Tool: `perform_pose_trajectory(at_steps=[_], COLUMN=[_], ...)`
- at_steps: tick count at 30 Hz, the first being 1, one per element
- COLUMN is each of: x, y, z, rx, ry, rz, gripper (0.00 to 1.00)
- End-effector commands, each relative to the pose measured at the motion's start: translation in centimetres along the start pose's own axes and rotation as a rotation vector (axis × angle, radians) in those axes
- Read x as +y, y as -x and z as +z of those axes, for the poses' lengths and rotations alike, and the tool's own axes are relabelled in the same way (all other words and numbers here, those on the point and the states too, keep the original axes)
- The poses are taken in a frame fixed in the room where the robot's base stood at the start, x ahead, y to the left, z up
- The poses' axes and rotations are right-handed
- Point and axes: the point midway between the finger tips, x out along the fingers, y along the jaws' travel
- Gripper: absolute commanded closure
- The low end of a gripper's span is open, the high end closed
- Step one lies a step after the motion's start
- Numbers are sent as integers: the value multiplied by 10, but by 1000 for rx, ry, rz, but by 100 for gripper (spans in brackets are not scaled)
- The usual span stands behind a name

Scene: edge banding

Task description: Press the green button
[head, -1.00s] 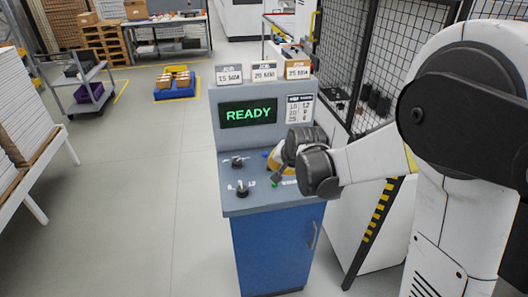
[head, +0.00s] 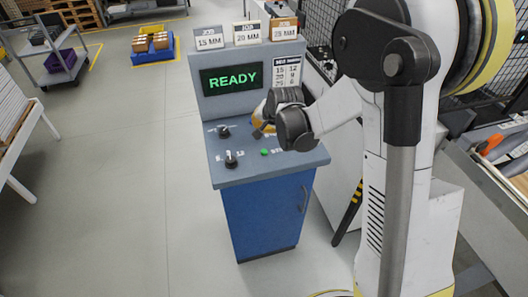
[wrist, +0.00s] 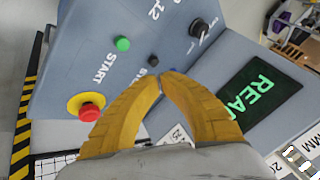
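The green button (head: 264,152) sits on the sloped top of the blue-grey console (head: 240,172), right of a black knob. In the wrist view the green button (wrist: 122,44) stands beside the word START, up and left of my fingertips. My gripper (wrist: 160,84) has two yellow fingers with their tips together and nothing between them. In the head view my gripper (head: 257,133) hangs over the panel behind the green button, mostly hidden by my dark wrist. The fingertips are apart from the green button.
A red mushroom button with yellow collar (wrist: 90,110) and a small black button (wrist: 153,60) are near my fingers. Black knobs (head: 231,159) stand on the panel's left. The screen (head: 232,79) reads READY. Mesh fencing stands behind at right.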

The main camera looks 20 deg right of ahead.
Motion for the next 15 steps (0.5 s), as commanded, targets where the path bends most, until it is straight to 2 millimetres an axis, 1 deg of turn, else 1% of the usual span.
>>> perform_pose_trajectory(at_steps=[1,15], x=[3,31], y=[-6,-57], z=[3,31], rx=[0,0], ry=[0,0], rz=[0,0], gripper=[100,100])
